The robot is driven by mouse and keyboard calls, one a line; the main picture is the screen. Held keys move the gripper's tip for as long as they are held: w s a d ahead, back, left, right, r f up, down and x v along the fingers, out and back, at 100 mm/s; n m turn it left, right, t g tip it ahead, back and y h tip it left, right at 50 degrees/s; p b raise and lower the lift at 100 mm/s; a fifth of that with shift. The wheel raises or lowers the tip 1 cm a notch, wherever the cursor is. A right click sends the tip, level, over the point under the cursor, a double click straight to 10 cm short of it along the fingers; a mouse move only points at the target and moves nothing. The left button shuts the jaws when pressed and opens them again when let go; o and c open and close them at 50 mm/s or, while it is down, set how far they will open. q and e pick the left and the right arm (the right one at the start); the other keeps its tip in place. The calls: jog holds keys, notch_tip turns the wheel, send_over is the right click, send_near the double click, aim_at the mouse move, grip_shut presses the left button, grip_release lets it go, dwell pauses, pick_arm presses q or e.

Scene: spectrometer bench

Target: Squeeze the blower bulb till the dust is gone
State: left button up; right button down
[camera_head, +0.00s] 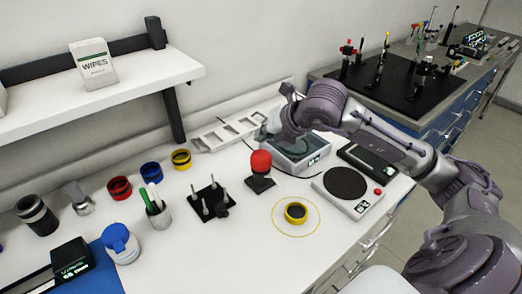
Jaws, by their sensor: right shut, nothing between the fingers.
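A red bulb (261,161), probably the blower bulb, sits upright on a small black base (259,183) in the middle of the bench. A yellow-rimmed round piece (296,212) lies in front of it, inside a thin yellow circle on the white bench top. Dust is too small to make out. My right gripper (287,132) is behind and to the right of the bulb, apart from it, over a grey box. It is shut and empty; its fingertips are hard to see. My left gripper is out of view.
The grey box with a display (301,158) stands under my right gripper. A round-plated device (346,184) and a black device (370,160) are to the right. A pin stand (209,201) and pen cup (158,216) are left. A shelf (150,82) overhangs the back left.

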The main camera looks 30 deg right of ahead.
jog(key=shift+r+p, duration=0.55)
jog(key=shift+r, duration=0.85)
